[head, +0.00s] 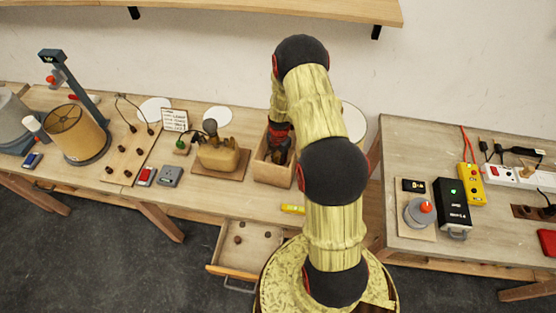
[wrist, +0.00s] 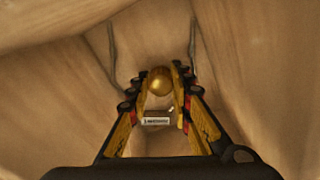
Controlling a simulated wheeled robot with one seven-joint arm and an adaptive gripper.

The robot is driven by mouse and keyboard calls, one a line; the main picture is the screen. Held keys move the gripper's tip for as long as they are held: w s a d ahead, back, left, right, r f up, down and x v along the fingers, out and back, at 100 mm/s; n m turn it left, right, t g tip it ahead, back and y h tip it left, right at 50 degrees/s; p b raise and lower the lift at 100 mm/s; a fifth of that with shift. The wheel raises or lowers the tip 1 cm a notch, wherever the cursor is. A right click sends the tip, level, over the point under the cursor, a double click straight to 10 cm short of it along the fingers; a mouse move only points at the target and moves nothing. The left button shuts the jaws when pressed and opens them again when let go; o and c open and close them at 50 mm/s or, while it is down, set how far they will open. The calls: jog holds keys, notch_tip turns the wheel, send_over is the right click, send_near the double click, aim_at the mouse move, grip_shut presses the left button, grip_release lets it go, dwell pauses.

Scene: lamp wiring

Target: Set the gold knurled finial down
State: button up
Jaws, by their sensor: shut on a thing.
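The gold knurled finial (wrist: 158,79) shows in the wrist view as a round gold knob between my fingertips. My gripper (wrist: 159,88) is shut on it. In the head view my gripper (head: 280,152) points down into an open wooden box (head: 270,174) on the long bench, and the finial cannot be made out there. Wooden surfaces surround the fingers in the wrist view. I cannot tell whether the finial touches the box floor. A small part with a white label (wrist: 157,121) shows between the fingers.
Left of the box stands a tan lamp base (head: 218,155) on a board. An open drawer (head: 244,248) with small dark parts sticks out below the bench. A yellow object (head: 293,209) lies at the bench's front edge. A second bench (head: 400,150) stands to the right.

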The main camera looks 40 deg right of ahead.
jog(key=shift+f, duration=0.25)
jog(key=o, duration=0.7)
jog(key=shift+r, duration=0.1)
jog(key=shift+r, duration=0.1)
